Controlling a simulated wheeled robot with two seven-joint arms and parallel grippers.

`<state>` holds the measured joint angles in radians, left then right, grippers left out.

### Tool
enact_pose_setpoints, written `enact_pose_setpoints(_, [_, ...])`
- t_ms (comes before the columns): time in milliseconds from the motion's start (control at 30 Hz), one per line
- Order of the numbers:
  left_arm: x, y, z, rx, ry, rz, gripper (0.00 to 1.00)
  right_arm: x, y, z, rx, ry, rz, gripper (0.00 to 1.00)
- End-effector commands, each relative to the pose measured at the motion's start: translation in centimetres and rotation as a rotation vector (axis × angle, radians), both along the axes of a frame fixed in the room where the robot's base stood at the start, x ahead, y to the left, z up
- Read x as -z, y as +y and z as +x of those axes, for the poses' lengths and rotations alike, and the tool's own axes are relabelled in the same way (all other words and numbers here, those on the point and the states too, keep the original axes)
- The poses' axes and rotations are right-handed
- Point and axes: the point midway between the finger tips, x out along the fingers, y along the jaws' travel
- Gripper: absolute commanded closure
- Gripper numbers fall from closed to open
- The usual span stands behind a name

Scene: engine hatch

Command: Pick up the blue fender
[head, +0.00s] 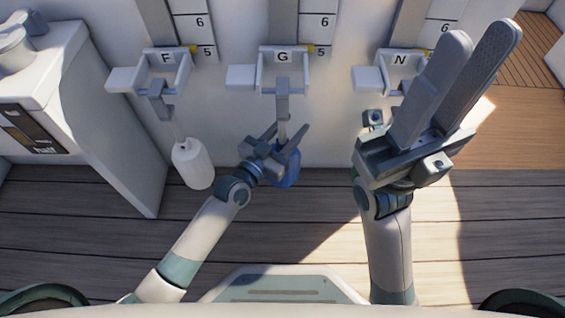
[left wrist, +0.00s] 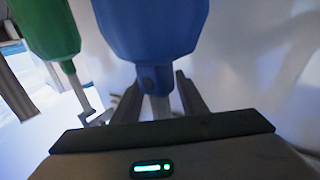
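The blue fender (head: 290,172) hangs under the hook marked G, partly hidden by my left gripper (head: 284,132) in the head view. In the left wrist view the blue fender (left wrist: 152,25) fills the top middle. Its narrow neck and pale line lie between the two fingers of my left gripper (left wrist: 158,95). The fingers stand apart, with a gap visible on each side of the line. My right gripper (head: 482,42) is raised at the right of the head view, open and empty, in front of the hook marked N.
A white fender (head: 193,163) hangs under the hook marked F (head: 166,62), left of my left gripper. A green fender (left wrist: 45,25) shows in the left wrist view. A white cabinet (head: 110,130) stands at the left. The plank deck (head: 300,225) is clear.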

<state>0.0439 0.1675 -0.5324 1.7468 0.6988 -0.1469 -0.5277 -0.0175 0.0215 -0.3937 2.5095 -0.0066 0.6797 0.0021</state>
Motion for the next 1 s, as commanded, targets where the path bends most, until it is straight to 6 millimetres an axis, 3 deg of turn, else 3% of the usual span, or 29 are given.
enact_pose_setpoints(167, [0.0,0.0,0.0,0.0,0.0,0.0,0.61,0.1,0.0,0.1,0.001,0.004,0.001,0.69])
enact_pose_setpoints(333, [0.0,0.0,0.0,0.0,0.0,0.0,0.99,0.1,0.0,0.1,0.004,0.003,0.0,0.69])
enact_pose_setpoints(733, [-0.3,0.0,0.0,0.0,-0.002,-0.001,1.0,0.1,0.0,0.2,0.006,0.003,-0.011,0.69])
enact_pose_setpoints(1000, [-1.6,0.0,0.0,0.0,-0.002,-0.002,1.0,-0.1,-0.3,0.1,0.015,0.008,-0.007,0.69])
